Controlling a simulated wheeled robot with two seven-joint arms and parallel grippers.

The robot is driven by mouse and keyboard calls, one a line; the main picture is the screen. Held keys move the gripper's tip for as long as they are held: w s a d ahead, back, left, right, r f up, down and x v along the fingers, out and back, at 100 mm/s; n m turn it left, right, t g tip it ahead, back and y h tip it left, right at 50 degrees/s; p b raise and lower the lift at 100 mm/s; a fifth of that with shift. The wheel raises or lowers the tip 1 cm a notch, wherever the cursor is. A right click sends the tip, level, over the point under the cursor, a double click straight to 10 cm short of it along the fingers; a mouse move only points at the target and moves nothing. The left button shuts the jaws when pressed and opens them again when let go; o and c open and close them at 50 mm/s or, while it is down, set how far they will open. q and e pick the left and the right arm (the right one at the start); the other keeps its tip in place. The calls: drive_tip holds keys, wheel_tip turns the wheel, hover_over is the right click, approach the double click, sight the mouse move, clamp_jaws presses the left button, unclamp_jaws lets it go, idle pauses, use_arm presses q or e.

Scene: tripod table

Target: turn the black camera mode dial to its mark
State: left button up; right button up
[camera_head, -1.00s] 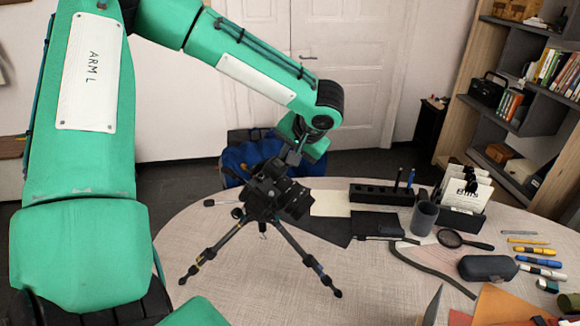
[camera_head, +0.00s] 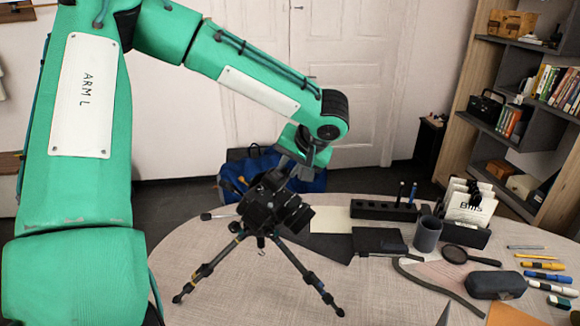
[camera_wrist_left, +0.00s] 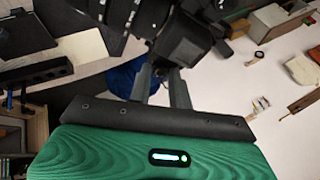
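A black camera (camera_head: 272,207) sits on top of a black tripod with spread legs, on the round table (camera_head: 235,285). Its body looks tilted in the head view. My left gripper (camera_head: 285,174) comes down to the top of the camera from behind. In the left wrist view its two grey fingers (camera_wrist_left: 160,75) stand a little apart and their tips meet the dark camera body (camera_wrist_left: 182,42). The mode dial cannot be made out; it seems hidden at the fingertips. Whether the fingers press on it cannot be seen. My right gripper is not in view.
A black pen holder (camera_head: 384,210), a grey cup (camera_head: 428,234), a magnifying glass (camera_head: 455,254) and a dark case (camera_head: 495,285) are on the table's right side. A blue bag (camera_head: 235,180) is behind the table. The tabletop left of the tripod is mostly clear.

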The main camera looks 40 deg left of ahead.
use_arm(q)
drive_tip(key=shift+o, duration=0.3)
drive_tip(key=shift+r, duration=0.1)
drive_tip(key=b+v, duration=0.1)
drive_tip(key=v, duration=1.2)
drive_tip(key=shift+d+r, duration=0.25)
drive_tip(key=shift+r, duration=0.05)
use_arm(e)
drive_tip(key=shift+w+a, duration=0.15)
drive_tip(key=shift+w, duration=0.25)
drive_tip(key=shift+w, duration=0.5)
